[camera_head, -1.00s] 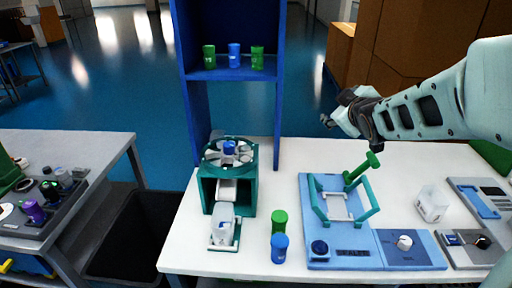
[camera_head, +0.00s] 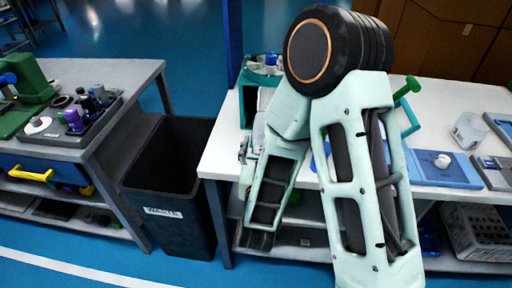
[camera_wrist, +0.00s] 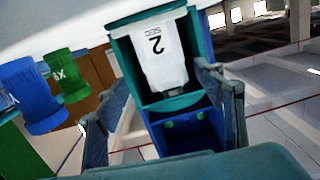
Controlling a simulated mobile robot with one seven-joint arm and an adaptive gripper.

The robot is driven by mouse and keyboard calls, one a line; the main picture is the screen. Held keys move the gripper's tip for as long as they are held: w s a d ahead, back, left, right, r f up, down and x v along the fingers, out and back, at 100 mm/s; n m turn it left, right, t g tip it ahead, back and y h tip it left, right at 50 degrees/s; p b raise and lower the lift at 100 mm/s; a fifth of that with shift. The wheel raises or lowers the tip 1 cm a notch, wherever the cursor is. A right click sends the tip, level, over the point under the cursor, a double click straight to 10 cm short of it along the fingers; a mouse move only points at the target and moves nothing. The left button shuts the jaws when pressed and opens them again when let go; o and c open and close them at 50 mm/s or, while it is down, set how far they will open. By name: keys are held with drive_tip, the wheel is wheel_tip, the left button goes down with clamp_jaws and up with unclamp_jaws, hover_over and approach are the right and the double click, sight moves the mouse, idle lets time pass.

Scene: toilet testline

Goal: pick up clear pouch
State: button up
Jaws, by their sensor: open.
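A whitish, partly see-through piece marked "2 SEC" (camera_wrist: 160,50), which looks like the clear pouch, sits against the teal dispenser (camera_wrist: 122,62) in the wrist view, where the scene appears upside down. My gripper (camera_wrist: 150,98) is open, its two fingers spread on either side of the lower dispenser area, with nothing visibly held. I cannot tell whether a finger touches anything. In the head view my arm covers the pouch and most of the dispenser (camera_head: 247,100), and my fingers are not clearly seen.
A blue sealer board (camera_head: 440,170) and a clear box-like container (camera_head: 468,130) are further right. A black bin (camera_head: 165,175) stands between the white table and the grey side table (camera_head: 125,75).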

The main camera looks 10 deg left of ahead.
drive_tip(key=shift+s+a+f+t+h+b, duration=0.15)
drive_tip(key=shift+s+f+t+b, duration=0.15)
drive_tip(key=shift+s+f, duration=0.3)
drive_tip(key=shift+s+a+f+t+h+b, duration=0.15)
drive_tip(key=shift+s+f+t+b, duration=0.05)
drive_tip(key=shift+s+f+b, duration=0.3)
drive_tip(key=shift+w+b, duration=0.5)
drive_tip(key=shift+b, duration=0.75)
drive_tip(key=w+b, duration=0.1)
drive_tip(key=b, duration=0.2)
drive_tip(key=shift+w, duration=0.25)
drive_tip(key=w, duration=0.3)
drive_tip(key=shift+w+r, duration=0.15)
drive_tip(key=shift+r, duration=0.1)
drive_tip(key=w, duration=0.4)
drive_tip(key=shift+w+r, duration=0.15)
drive_tip(key=shift+w, duration=0.2)
drive_tip(key=shift+a, duration=0.1)
drive_tip(key=shift+c, duration=0.6)
drive_tip(key=c, duration=1.2)
